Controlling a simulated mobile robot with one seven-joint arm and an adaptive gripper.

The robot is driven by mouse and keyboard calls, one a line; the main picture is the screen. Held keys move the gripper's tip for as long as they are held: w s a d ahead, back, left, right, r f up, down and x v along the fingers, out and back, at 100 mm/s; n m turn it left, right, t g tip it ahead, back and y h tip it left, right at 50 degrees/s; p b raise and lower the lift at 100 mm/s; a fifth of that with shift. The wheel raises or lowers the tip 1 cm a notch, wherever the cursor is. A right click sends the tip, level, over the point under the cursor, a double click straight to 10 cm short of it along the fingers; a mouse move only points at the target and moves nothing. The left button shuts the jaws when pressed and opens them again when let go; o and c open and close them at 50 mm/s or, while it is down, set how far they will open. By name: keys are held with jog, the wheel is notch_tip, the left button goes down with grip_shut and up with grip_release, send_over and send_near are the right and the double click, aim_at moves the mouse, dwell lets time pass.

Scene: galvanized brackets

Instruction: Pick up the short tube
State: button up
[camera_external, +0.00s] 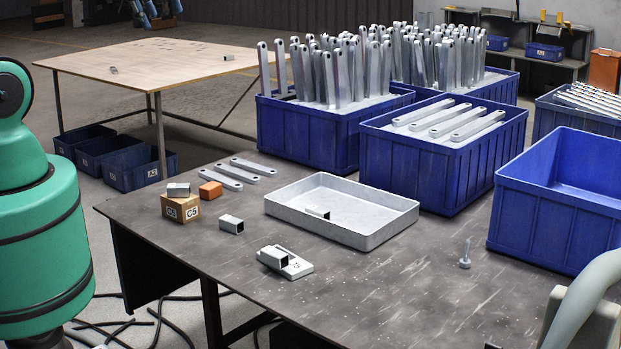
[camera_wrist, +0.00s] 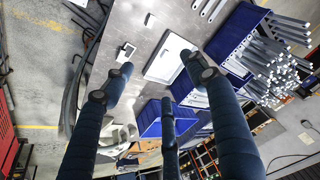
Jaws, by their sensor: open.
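Several short grey square tubes show in the external view. One short tube (camera_external: 231,224) lies alone on the dark table, left of the tray. Another tube (camera_external: 178,189) rests on a small cardboard box (camera_external: 181,209). A third tube (camera_external: 317,212) lies inside the shallow grey tray (camera_external: 390,231). One more tube (camera_external: 272,258) sits on a pale flat plate (camera_external: 298,267) in front of the tray. My gripper (camera_wrist: 160,78) shows in the wrist view with its dark fingers spread and empty, high above the table. It is not visible in the external view.
An orange block (camera_external: 210,190) and flat brackets (camera_external: 253,167) lie near the cardboard box. Blue bins holding brackets (camera_external: 305,136) stand behind the tray. An empty blue bin (camera_external: 550,217) is at right. An upright bolt (camera_external: 465,255) stands on the table. The table's front middle is mostly clear.

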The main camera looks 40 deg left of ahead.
jog(key=w+d+f+m+g, duration=0.1)
jog(key=w+d+f+m, duration=0.3)
jog(key=w+d+f, duration=0.25)
jog(key=m+g, duration=0.4)
jog(key=m, duration=0.6)
send_over(272, 253)
notch_tip(272, 253, down, 32)
jog(key=shift+s+m, duration=0.15)
jog(key=shift+m, duration=0.15)
jog(key=shift+f, duration=0.1)
notch_tip(272, 253, down, 7)
jog(key=shift+f+b, duration=0.2)
jog(key=shift+b, duration=0.4)
jog(key=shift+f, duration=0.4)
jog(key=shift+f, duration=0.15)
jog(key=shift+f+b, duration=0.65)
jog(key=shift+f, duration=1.85)
